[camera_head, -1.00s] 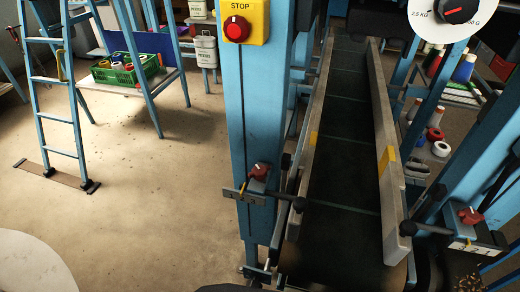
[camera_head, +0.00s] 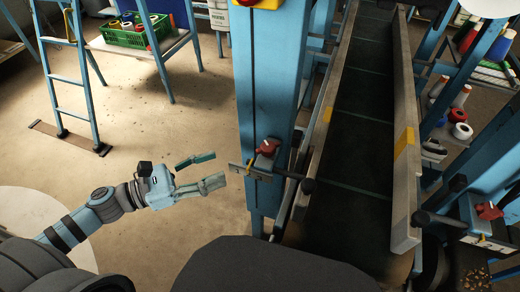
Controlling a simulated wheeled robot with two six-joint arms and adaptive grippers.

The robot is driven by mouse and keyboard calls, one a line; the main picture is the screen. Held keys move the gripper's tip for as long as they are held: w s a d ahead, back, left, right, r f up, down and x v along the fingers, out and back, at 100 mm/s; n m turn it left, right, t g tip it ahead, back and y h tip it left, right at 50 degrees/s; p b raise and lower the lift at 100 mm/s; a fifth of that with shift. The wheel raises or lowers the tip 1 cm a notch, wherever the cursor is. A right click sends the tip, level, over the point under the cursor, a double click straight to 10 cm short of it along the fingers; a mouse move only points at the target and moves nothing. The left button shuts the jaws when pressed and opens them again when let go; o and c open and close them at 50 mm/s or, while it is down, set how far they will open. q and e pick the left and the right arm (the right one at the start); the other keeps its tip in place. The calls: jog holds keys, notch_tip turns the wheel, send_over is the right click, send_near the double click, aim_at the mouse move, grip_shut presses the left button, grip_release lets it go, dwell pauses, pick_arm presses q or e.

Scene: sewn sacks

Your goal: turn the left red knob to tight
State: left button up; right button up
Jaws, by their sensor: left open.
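The left red knob (camera_head: 267,147) sits on a small plate on the blue post (camera_head: 262,90), left of the conveyor. A black-ended lever sticks out to the right below it. A second red knob (camera_head: 488,211) is on the right-hand frame. My left gripper (camera_head: 218,169) is open and empty, its two fingers pointing right toward the left knob's plate, with a small gap between them and the plate in the picture. Small marks on the plate are too small to read. My right gripper is not in view.
The dark conveyor belt (camera_head: 345,150) runs away between pale side rails (camera_head: 405,150). A blue ladder (camera_head: 70,75) and a green crate (camera_head: 130,36) on a table stand at the back left. Several thread spools are at the right. The floor (camera_head: 190,120) at left is open.

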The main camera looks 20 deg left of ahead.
aim_at(256, 152)
pick_arm(q)
jog(key=p+x, duration=0.2)
jog(key=x, duration=1.1)
jog(key=shift+w+a, duration=0.15)
jog(key=shift+a, duration=0.05)
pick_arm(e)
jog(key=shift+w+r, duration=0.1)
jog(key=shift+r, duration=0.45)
